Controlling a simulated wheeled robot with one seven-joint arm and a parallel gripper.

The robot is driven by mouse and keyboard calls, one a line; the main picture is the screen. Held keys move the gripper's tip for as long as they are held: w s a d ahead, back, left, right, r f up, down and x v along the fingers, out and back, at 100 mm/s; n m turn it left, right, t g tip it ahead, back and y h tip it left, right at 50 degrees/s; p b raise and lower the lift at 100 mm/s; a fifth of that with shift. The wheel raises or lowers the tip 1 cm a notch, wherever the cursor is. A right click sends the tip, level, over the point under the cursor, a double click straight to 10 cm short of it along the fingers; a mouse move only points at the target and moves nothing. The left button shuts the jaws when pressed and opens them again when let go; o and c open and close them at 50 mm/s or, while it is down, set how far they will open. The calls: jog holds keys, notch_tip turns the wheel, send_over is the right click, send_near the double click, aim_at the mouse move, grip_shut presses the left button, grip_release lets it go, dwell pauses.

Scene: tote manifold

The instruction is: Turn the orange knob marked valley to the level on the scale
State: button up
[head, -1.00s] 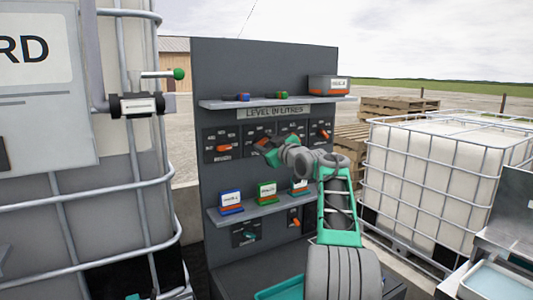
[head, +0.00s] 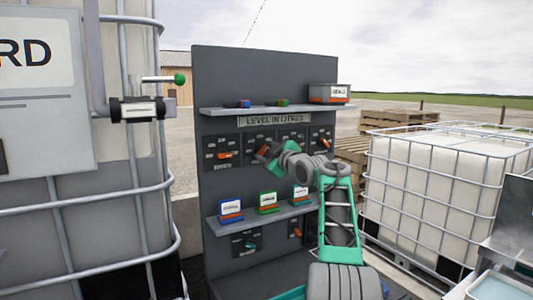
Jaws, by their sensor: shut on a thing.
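A grey panel (head: 330,66) carries a row of dials under a "LEVEL IN LITRES" sign (head: 274,120). An orange knob (head: 224,155) sits on the leftmost dial, pointing roughly sideways. Another orange knob (head: 325,142) is on the rightmost dial, tilted. My arm partly covers the third dial. The lettering is too small to read, so I cannot tell which knob is marked valley.
An upper shelf (head: 215,111) holds small blue and green things and a grey box (head: 330,93). More knobs, one teal (head: 249,243), sit below. Caged tanks flank the panel, left (head: 100,200) and right (head: 440,190).

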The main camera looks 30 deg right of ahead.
jog(key=o, duration=1.4)
jog(key=s+b, duration=0.1)
jog(key=s, duration=0.3)
jog(key=s+b, duration=0.2)
jog(key=s, duration=0.1)
jog(key=shift+s+a, duration=0.2)
jog(key=shift+s, duration=0.15)
jog(key=s+a+f+m+g+y+p, duration=0.1)
jog(key=s+a+f+m+g, duration=0.15)
jog(key=a+f, duration=0.65)
jog(key=s+a+f+m+g+p, duration=0.15)
jog(key=a+f+g, duration=0.3)
jog(key=a, duration=0.75)
jog(key=s+a+f+m+g, duration=0.1)
jog(key=s+a+f+g, duration=0.1)
jog(key=s+a+f, duration=0.2)
jog(key=s+a+f+m+g+p, duration=0.1)
jog(key=s+a+f+g, duration=0.2)
jog(key=s+f, duration=0.8)
jog(key=s+a+f+m+g+p, duration=0.1)
jog(key=s+a+f+m+g, duration=0.1)
jog(key=s+a+f, duration=0.5)
jog(key=shift+s+f+g, duration=0.2)
jog(key=shift+s, duration=1.1)
jog(key=shift+s+f+g, duration=0.2)
jog(key=shift+s, duration=1.1)
